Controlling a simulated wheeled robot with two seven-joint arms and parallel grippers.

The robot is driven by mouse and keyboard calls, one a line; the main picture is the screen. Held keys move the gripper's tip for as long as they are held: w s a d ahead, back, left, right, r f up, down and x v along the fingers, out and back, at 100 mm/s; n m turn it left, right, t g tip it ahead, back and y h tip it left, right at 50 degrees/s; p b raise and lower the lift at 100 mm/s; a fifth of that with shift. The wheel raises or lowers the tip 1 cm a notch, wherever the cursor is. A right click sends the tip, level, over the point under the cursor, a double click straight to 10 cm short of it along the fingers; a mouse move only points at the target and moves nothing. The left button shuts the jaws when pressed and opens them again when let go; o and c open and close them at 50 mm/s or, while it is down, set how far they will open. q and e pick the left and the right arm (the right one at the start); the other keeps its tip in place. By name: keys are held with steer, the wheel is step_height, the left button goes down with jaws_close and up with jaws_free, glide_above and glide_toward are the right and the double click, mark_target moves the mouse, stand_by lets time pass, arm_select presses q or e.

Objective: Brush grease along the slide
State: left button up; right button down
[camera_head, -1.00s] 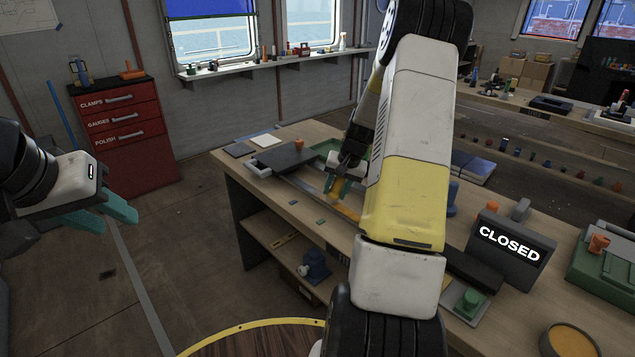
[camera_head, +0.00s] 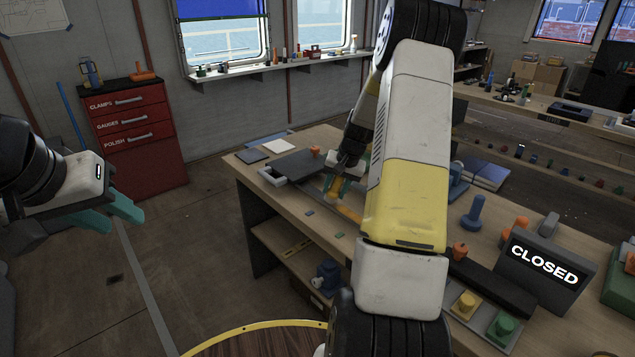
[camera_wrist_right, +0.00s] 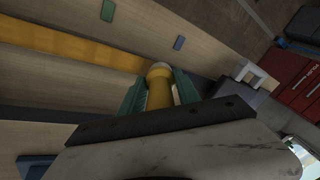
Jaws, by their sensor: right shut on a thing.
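My right gripper (camera_wrist_right: 158,90) is shut on a yellow brush (camera_wrist_right: 158,86) with a pale tip. In the head view the brush (camera_head: 335,185) is low over the long slide on the workbench, partly hidden by my right arm. A yellow grease strip (camera_wrist_right: 70,45) runs along the slide and ends at the brush tip; it also shows in the head view (camera_head: 348,214). Beyond the brush the slide (camera_wrist_right: 205,86) looks grey and bare. I cannot tell whether the tip touches it. My left gripper (camera_head: 122,218) is open and empty, off to the left above the floor.
A dark plate with an orange knob (camera_head: 315,150) sits at the slide's far end. A sign reading CLOSED (camera_head: 545,262) and a tray with yellow and green knobs (camera_head: 482,318) stand on the right of the workbench (camera_head: 245,178). A red drawer cabinet (camera_head: 135,135) is at the left.

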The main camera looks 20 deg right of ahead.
step_height(320, 180, up, 2)
steer(key=shift+d, duration=0.1)
steer(key=shift+s+r, duration=0.2)
steer(key=shift+r, duration=2.8)
steer(key=shift+f, duration=0.2)
steer(key=shift+f, duration=0.2)
